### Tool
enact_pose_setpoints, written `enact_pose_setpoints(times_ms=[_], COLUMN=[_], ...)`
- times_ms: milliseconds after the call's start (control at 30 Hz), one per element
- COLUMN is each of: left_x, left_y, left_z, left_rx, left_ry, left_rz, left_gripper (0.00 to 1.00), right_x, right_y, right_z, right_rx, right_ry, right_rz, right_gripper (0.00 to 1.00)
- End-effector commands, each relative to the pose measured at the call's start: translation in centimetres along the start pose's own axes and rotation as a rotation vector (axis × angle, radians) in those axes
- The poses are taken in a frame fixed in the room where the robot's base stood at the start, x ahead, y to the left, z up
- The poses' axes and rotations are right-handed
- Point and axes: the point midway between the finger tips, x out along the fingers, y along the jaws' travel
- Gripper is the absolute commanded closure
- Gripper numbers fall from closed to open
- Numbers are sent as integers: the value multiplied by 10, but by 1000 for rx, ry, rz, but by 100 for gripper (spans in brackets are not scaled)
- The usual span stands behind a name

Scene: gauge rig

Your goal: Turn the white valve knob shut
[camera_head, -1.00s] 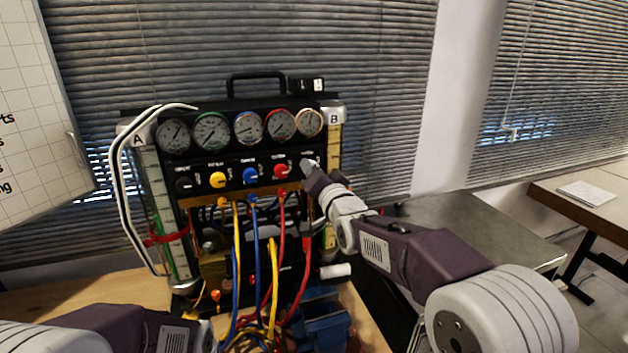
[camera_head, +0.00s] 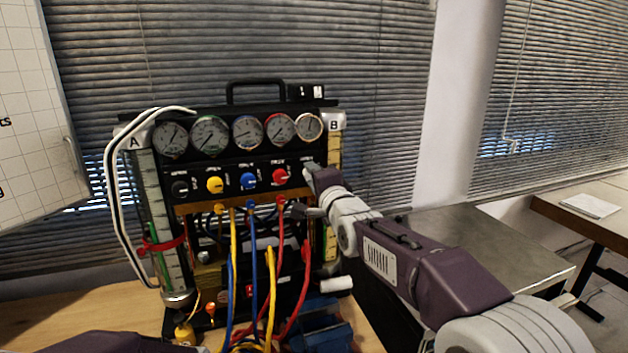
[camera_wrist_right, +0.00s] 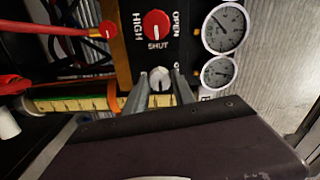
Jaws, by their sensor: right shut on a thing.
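The white valve knob (camera_wrist_right: 160,78) shows in the right wrist view between the two fingers of my right gripper (camera_wrist_right: 160,92), which is shut on it. In the head view my right gripper (camera_head: 311,176) is at the right end of the knob row on the gauge rig (camera_head: 240,152), and it hides the white knob there. The knob's pointer direction is too small to tell. My left arm shows only in part at the bottom left of the head view, and its gripper is out of view.
The red knob (camera_head: 280,177), blue knob (camera_head: 249,181), yellow knob (camera_head: 215,185) and black knob (camera_head: 180,188) sit left of my right gripper. Gauges line the panel above. Yellow, blue and red hoses hang below. A grey table (camera_head: 470,245) stands at the right.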

Motion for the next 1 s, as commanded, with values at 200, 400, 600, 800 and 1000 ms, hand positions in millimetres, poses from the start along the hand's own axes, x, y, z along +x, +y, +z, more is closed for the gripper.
enact_pose_setpoints(times_ms=[200, 400, 600, 800, 1000], left_x=[2, 1, 1, 1, 4], left_y=[0, 0, 0, 0, 0], left_z=[0, 0, 0, 0, 0], left_rx=[0, 0, 0, 0, 0], left_ry=[0, 0, 0, 0, 0], left_rz=[0, 0, 0, 0, 0], left_gripper=[48, 48, 48, 48, 48], right_x=[0, 0, 0, 0, -5], right_y=[3, 3, 2, 1, 0], right_z=[2, 2, 2, 1, 0], right_rx=[22, 24, 23, 23, 23], right_ry=[-3, -3, -3, -1, -1], right_rz=[7, 7, 6, 3, 0], right_gripper=[100, 100, 56, 48, 48])
